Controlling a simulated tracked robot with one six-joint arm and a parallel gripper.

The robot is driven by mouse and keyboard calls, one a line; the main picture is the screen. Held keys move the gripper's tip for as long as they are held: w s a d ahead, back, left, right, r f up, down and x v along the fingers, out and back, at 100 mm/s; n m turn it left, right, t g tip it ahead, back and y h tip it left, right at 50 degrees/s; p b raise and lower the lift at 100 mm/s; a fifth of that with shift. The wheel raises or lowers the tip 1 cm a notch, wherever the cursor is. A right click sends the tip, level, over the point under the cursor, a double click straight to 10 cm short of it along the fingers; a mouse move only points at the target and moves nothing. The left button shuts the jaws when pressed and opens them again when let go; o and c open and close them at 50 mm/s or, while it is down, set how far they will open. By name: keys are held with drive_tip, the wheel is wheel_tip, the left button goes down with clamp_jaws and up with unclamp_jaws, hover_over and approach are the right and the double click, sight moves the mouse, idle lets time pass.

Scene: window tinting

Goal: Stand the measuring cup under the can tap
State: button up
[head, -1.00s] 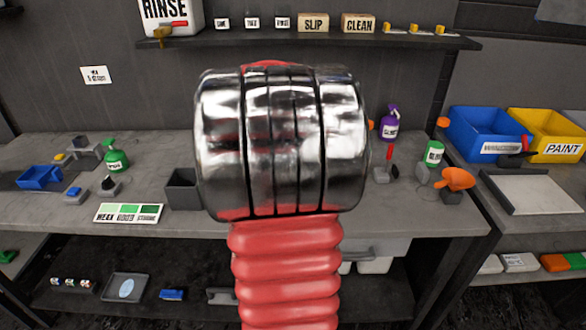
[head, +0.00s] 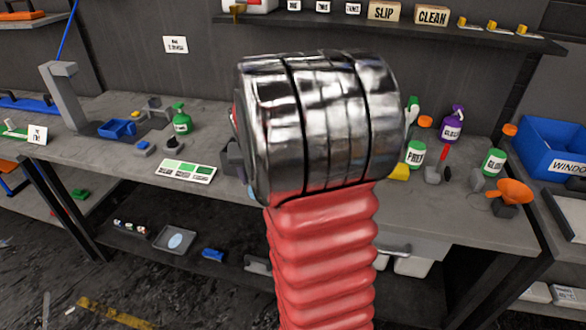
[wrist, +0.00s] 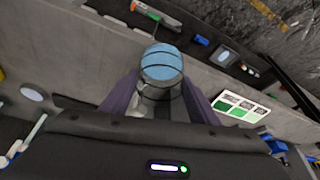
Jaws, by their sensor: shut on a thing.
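In the wrist view my gripper (wrist: 160,98) has its two dark fingers closed on the sides of a clear round cup with dark bands and a blue end (wrist: 161,62), which looks like the measuring cup. In the head view the cup and fingertips are mostly hidden behind my arm. The white rinse can (head: 262,6) stands on the wall shelf at the top, cut off by the picture edge. The held cup is over the bench, apart from the can.
The bench holds a green spray bottle (head: 181,119), a blue tray (head: 117,128), a green shade card (head: 187,171) and a grey post stand (head: 66,95). The wall shelf (head: 420,32) overhangs the bench.

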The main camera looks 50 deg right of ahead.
drive_tip(key=w+a+f+n+y, duration=0.1)
drive_tip(key=w+a+f+n, duration=0.2)
drive_tip(key=a, duration=1.2)
drive_tip(key=w+a+f+n+t+y, duration=0.1)
drive_tip(key=w+a+n, duration=0.4)
drive_tip(key=a, duration=1)
wheel_tip(320, 180, down, 2)
drive_tip(key=shift+w+f+n+y, duration=0.1)
drive_tip(key=shift+w+n+y, duration=0.25)
drive_tip(key=shift+n+y, duration=0.2)
drive_tip(key=shift+w+a+t, duration=0.1)
drive_tip(key=shift+t, duration=0.2)
